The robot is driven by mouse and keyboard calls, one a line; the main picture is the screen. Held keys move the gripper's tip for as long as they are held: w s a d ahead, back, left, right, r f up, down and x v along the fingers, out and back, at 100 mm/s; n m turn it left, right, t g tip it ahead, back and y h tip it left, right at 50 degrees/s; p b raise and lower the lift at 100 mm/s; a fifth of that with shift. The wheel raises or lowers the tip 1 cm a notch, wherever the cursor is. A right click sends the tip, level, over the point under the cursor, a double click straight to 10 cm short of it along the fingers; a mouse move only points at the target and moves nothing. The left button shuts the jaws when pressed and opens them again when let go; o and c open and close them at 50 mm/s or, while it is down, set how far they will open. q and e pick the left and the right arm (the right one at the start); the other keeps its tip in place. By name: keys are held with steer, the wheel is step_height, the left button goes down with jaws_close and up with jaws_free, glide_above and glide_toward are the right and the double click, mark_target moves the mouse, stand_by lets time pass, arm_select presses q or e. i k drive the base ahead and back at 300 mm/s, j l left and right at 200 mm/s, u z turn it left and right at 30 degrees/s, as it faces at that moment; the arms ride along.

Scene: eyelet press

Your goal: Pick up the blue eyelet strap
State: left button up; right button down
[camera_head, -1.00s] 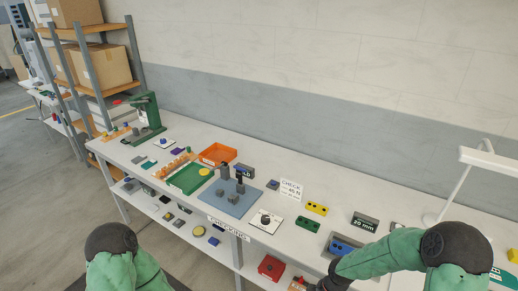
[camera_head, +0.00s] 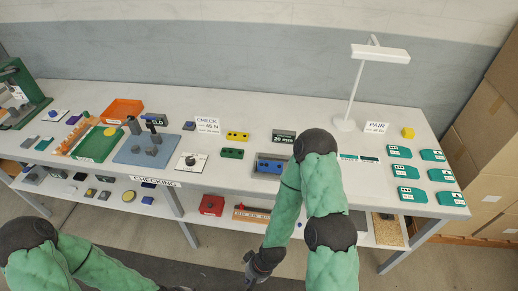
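The blue strap (camera_head: 268,167) is a short bar with dark holes. It lies in a grey holder (camera_head: 284,157) on the bench, in front of the dark "20 mm" sign. A yellow strap (camera_head: 237,136) and a green strap (camera_head: 232,153) of like shape lie to its left. My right gripper (camera_head: 256,271) hangs low in front of the bench, below and apart from the blue strap. It is small and dark, and I cannot tell whether it is open.
A "20 mm" sign (camera_head: 284,136) stands behind the holder. A white lamp (camera_head: 345,122) stands behind my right arm. Several teal cards (camera_head: 407,172) lie at the right. A white plate with a knob (camera_head: 192,162) is left of the straps. A lower shelf holds a red box (camera_head: 211,205).

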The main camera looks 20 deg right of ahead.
mark_target(265, 166)
steer(key=z, duration=1.05)
